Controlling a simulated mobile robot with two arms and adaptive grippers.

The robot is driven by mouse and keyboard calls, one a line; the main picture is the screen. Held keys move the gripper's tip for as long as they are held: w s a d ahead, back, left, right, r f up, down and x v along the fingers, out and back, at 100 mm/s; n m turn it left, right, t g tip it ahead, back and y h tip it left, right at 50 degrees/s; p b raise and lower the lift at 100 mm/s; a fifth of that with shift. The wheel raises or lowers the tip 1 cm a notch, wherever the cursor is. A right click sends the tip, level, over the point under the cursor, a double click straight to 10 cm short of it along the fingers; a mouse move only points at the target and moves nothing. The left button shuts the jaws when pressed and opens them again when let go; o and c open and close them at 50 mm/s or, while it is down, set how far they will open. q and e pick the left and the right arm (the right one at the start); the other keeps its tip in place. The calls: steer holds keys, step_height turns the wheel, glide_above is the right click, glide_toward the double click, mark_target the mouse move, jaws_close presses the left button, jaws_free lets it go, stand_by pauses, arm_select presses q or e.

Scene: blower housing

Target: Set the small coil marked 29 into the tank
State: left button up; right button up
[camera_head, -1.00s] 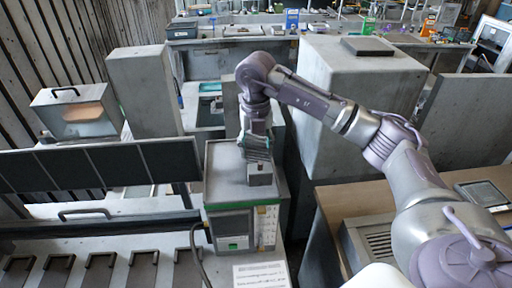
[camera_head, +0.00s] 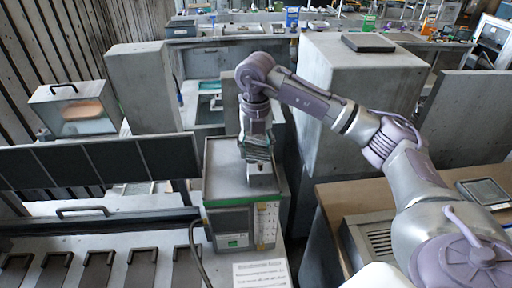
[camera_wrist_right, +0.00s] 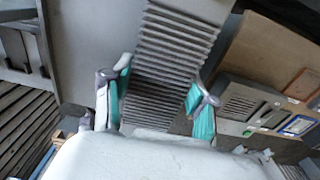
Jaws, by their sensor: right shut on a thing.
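My right gripper (camera_head: 257,152) is above the top of a grey cabinet with a green edge. In the right wrist view the teal fingers of my right gripper (camera_wrist_right: 158,98) are shut on a grey ribbed body (camera_wrist_right: 172,52), taken as the small coil. In the head view a small grey block (camera_head: 262,180) shows just below the fingers; whether it touches the cabinet top I cannot tell. No number 29 is readable. A clear-sided box with a handle (camera_head: 50,98) stands at the left with something orange inside; whether it is the tank I cannot tell. My left gripper is out of view.
The green-edged cabinet (camera_head: 222,178) has bare top around the gripper. A tall grey block (camera_head: 365,85) stands behind right, another (camera_head: 145,90) behind left. Dark panels (camera_head: 100,163) run along the left. A wooden bench (camera_head: 350,195) with a vented unit is at the right.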

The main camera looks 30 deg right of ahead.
steer(key=shift+f, duration=0.15)
steer(key=shift+f+b, duration=0.3)
steer(key=shift+b, duration=0.1)
steer(key=o, duration=1.6)
steer(key=shift+o, duration=0.2)
step_height(320, 180, up, 5)
steer(key=p, duration=0.3)
steer(key=shift+f, duration=0.15)
steer(key=shift+r+p, duration=0.4)
steer(key=shift+r, duration=0.8)
